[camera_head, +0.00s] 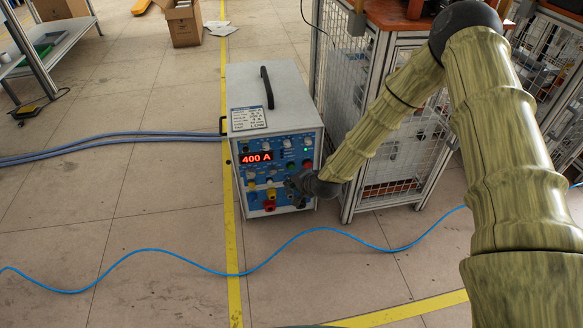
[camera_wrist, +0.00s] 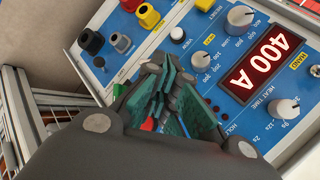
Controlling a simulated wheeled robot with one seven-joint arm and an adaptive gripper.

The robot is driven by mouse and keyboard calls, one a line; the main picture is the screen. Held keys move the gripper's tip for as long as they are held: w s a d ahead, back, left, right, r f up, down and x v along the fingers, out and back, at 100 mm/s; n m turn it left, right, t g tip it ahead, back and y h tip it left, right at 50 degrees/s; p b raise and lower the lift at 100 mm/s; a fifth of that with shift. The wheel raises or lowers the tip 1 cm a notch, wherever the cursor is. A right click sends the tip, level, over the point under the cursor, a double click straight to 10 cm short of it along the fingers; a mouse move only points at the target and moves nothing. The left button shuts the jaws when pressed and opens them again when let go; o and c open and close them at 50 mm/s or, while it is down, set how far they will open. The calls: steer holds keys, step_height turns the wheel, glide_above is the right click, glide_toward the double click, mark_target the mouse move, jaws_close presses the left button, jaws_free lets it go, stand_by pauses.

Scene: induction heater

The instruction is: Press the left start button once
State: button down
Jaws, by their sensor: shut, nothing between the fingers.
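The induction heater (camera_head: 268,150) is a grey box with a blue front panel and a red display reading 400 A. The display (camera_wrist: 263,65) also shows in the wrist view. My gripper (camera_head: 293,187) is at the lower right part of the panel, with its fingers pointing at it. In the wrist view, my gripper (camera_wrist: 165,80) has its dark, teal-padded fingers together and empty, over the panel. A green button (camera_head: 291,166) shows just above my gripper. Small red and green parts show beside the fingers in the wrist view. I cannot tell which is the left start button, or whether the fingertips touch the panel.
Knobs and coloured sockets (camera_wrist: 148,15) lie around my fingers on the panel. A wire-mesh cabinet (camera_head: 400,150) stands close to the right of the heater. A blue cable (camera_head: 190,262) crosses the floor in front. The floor at left is mostly clear.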

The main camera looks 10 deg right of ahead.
steer(key=shift+s+p, duration=0.4)
steer(key=shift+s, duration=1)
steer(key=s+f+n+g, duration=0.3)
steer(key=s+f, duration=0.4)
steer(key=s, duration=0.5)
steer(key=s+d+f+n+g+h, duration=0.1)
steer(key=s+d+n+g, duration=0.15)
steer(key=s, duration=0.85)
steer(key=s+d+f+n+g+h, duration=0.1)
steer(key=s+d+n+g+h, duration=0.15)
steer(key=s, duration=0.85)
steer(key=s+d+f+n+g, duration=0.1)
steer(key=s+d+n, duration=0.2)
steer(key=s, duration=0.8)
step_height(320, 180, up, 34)
steer(key=p, duration=3.3)
steer(key=shift+d+f+p, duration=0.15)
steer(key=shift+f+p, duration=0.1)
steer(key=shift+p, duration=0.1)
